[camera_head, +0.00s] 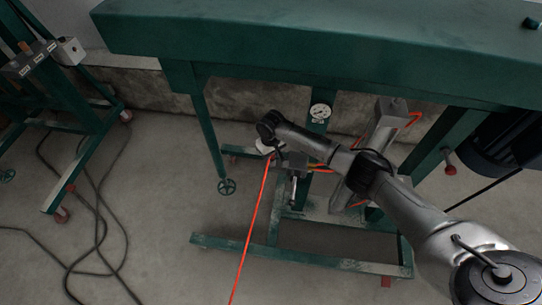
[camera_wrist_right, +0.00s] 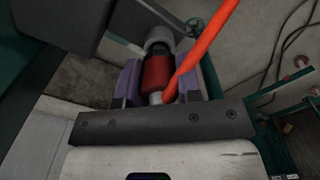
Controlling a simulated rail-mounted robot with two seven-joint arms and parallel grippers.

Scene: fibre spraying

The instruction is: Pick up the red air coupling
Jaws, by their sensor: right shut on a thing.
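The red air coupling (camera_wrist_right: 156,71) shows in the right wrist view between the two purple-grey fingers of my right gripper (camera_wrist_right: 158,82). The gripper is shut on it. The coupling has grey metal ends, and an orange hose (camera_wrist_right: 207,48) runs close beside it toward the top right. In the head view my right gripper (camera_head: 267,147) is small, near the green stand. The coupling cannot be made out there. The orange hose (camera_head: 252,222) runs from near the gripper down to the lower edge. My left gripper is not in view.
A green stand (camera_head: 275,254) with a pressure gauge (camera_head: 320,112) is beside my right arm. A green bench (camera_head: 330,45) overhangs the area. Dark cables (camera_head: 98,220) lie on the floor at left. The floor at lower left centre is mostly clear.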

